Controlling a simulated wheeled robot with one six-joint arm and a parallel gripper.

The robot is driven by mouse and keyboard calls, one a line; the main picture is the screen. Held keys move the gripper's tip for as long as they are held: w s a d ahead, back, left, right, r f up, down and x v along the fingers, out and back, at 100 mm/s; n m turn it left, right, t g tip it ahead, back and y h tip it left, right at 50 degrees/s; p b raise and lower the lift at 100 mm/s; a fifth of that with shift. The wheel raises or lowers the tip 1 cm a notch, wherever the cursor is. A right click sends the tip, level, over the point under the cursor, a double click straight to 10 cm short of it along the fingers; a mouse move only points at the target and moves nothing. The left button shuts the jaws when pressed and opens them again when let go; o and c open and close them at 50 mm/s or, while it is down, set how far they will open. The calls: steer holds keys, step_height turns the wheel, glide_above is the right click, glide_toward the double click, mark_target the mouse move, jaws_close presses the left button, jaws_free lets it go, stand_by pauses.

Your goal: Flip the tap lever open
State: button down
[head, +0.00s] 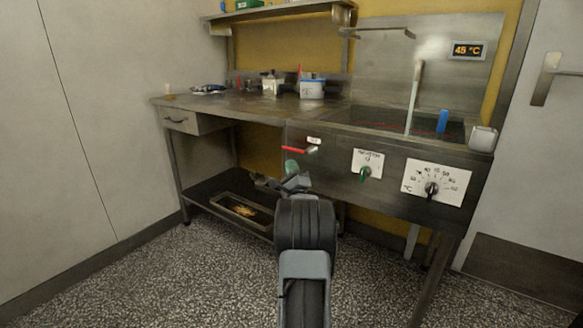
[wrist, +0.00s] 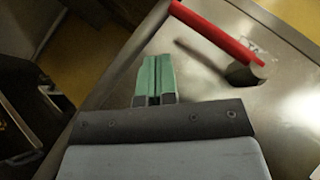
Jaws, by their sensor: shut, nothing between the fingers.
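The tap lever (head: 296,149) is a red handle on the steel front panel, lying nearly level and pointing left from a round metal pivot. In the wrist view the red lever (wrist: 215,30) runs from the upper middle down right to its grey pivot (wrist: 245,75). My gripper (head: 291,166) has green fingertips and is just below the lever in the head view. In the wrist view my gripper (wrist: 154,78) is shut and empty, its fingers side by side. A gap shows between the fingertips and the lever there; I cannot tell its depth.
Right of the lever are a green-handled switch (head: 365,173) and a black dial (head: 432,189) on white plates. A drawer (head: 181,120) is at the left. A tray (head: 226,212) lies on the lower shelf (head: 196,186). The speckled floor (head: 190,270) in front is clear.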

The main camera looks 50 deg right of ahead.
steer(key=a+f+p, duration=0.2)
steer(key=a+f, duration=0.3)
steer(key=f, duration=0.4)
steer(key=shift+s+a+p, duration=0.15)
steer(key=shift+s+p, duration=0.1)
steer(key=shift+p, duration=0.15)
steer(key=w+a+r+n+g+y+p, duration=0.4)
steer(key=a+r+n+p, duration=0.3)
steer(key=a+r+p, duration=0.4)
steer(key=w+a+r+n+g+y+p, duration=0.1)
steer(key=w+a+r+n+y+p, duration=0.35)
steer(key=a+r+p, duration=0.6)
steer(key=s+a+r+n+g+y+p, duration=0.5)
steer(key=s+a+r+n+p, duration=0.3)
steer(key=a+r+n+p, duration=0.15)
steer(key=s+a+r+n+g+y+p, duration=0.1)
steer(key=s+a+r+n+g+p, duration=0.2)
steer(key=s, duration=0.5)
steer(key=s+a+r+n+g+y+p, duration=0.1)
steer(key=s+a+r+n+g+p, duration=0.2)
steer(key=s+a+n+p, duration=0.3)
steer(key=s+a+r+n, duration=0.1)
steer(key=s, duration=0.2)
steer(key=shift+a+n, duration=0.3)
steer(key=shift+a, duration=0.05)
steer(key=shift+d+r, duration=0.1)
steer(key=shift+d, duration=0.05)
